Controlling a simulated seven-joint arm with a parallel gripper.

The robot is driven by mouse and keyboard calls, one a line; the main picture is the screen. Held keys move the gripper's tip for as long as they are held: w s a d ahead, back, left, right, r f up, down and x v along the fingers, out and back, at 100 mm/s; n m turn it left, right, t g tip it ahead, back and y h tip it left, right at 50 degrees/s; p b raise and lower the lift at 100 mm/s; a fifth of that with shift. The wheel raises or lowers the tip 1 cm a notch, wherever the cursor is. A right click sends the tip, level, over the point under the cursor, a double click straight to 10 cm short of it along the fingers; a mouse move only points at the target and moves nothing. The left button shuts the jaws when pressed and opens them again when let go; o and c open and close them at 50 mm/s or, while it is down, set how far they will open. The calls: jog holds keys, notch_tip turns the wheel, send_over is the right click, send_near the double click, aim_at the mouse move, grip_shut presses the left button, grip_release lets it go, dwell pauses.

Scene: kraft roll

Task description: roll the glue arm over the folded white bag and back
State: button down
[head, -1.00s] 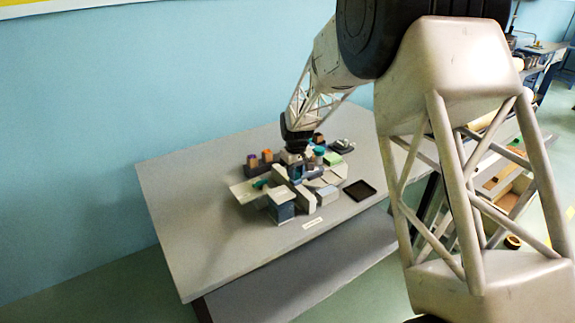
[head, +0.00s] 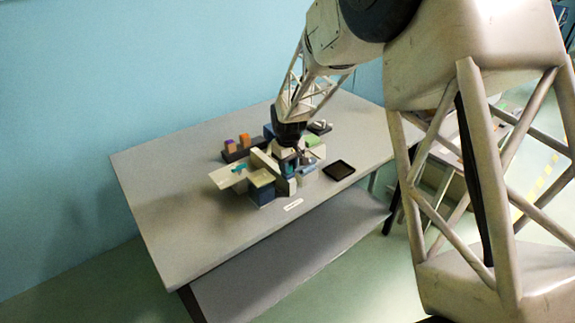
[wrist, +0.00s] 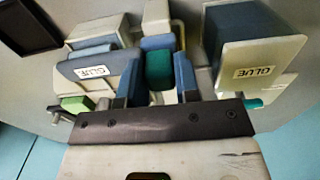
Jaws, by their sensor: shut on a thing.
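My gripper (wrist: 158,66) has two blue-grey fingers closed on a teal-green grip (wrist: 160,72) in the wrist view. In the head view my gripper (head: 293,150) is low over the block-like device on the table, and its fingertips are mostly hidden. A grey-blue block marked GLUE (wrist: 95,68) is left of the fingers in the wrist view, and a larger dark box marked GLUE (wrist: 255,72) is to the right. I cannot pick out the folded white bag with certainty among the pale parts.
Purple and orange blocks (head: 244,141) stand behind left. A pale plate with another teal piece (head: 239,168) is at the left. The table's left and front (head: 190,215) are clear.

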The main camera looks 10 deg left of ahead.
jog(key=c, duration=0.8)
grip_release()
jog(key=shift+c, duration=0.2)
jog(key=shift+r, duration=3.9)
jog(key=shift+d, duration=0.1)
